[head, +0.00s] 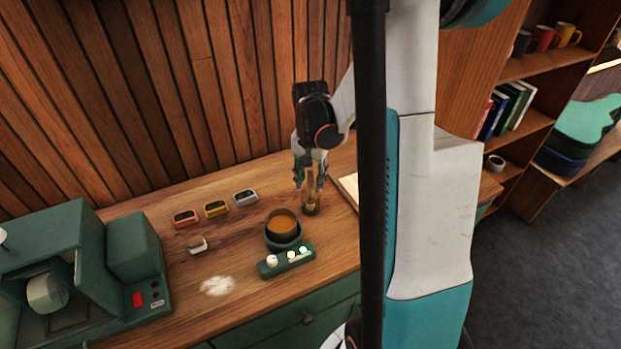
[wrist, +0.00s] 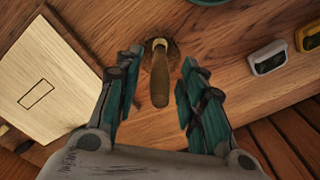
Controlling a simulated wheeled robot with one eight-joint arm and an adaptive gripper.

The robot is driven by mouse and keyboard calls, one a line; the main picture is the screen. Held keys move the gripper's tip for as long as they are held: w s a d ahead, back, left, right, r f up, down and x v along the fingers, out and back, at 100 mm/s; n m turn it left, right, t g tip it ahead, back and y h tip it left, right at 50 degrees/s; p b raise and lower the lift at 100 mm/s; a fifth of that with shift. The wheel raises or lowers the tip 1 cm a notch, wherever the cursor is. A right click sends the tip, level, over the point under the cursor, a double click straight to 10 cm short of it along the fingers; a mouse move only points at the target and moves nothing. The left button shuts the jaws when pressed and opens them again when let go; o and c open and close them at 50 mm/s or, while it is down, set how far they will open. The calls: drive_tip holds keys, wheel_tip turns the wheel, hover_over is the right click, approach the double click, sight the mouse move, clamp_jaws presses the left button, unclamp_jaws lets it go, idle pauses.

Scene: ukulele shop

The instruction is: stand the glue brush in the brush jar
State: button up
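The glue brush (wrist: 158,82) has a brown wooden handle and a pale ferrule. In the wrist view its handle points up toward the camera, between my open fingers, with a gap on both sides. Its lower end is at a brown, see-through round shape, which looks like the amber jar (head: 311,206) in the head view. The brush appears to stand in this jar, handle up; its bristles are not clear. My gripper (head: 311,184) is open above the jar, fingers pointing down around the handle; it also shows in the wrist view (wrist: 155,95).
A dark green pot (head: 283,238) with orange contents stands left of the jar, behind a green block (head: 287,261) with knobs. Three small coloured devices (head: 216,209) line the back. A pale board (wrist: 45,85) lies close by. A green machine (head: 100,265) fills the left end.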

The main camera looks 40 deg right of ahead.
wheel_tip(320, 180, up, 12)
drive_tip(key=shift+f, duration=0.15)
idle(1.2)
